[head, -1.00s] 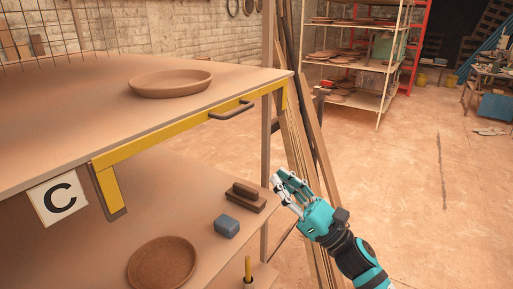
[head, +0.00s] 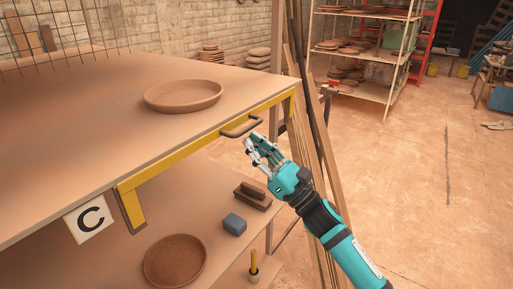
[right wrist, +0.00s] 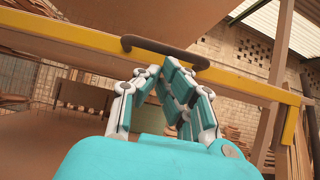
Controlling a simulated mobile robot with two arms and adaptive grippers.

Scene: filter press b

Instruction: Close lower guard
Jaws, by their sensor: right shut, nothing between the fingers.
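The guard shows as a yellow bar (head: 190,151) along the front edge of the upper table, with a short yellow leg (head: 132,208) hanging down at its left end. A dark curved handle (head: 241,126) sits on the bar near its right end. The bar (right wrist: 75,36) and handle (right wrist: 165,51) also cross the right wrist view. My right gripper (head: 253,144) is shut and empty, its fingertips just below the handle. In the right wrist view its fingertips (right wrist: 157,70) point at the handle; whether they touch it is unclear. My left gripper is out of view.
A clay plate (head: 183,96) lies on the upper table. The lower shelf holds another plate (head: 175,262), a blue block (head: 234,224) and a wooden brush-like tool (head: 253,196). A sign with C (head: 90,218) hangs at left. Planks lean behind my gripper. The floor at right is open.

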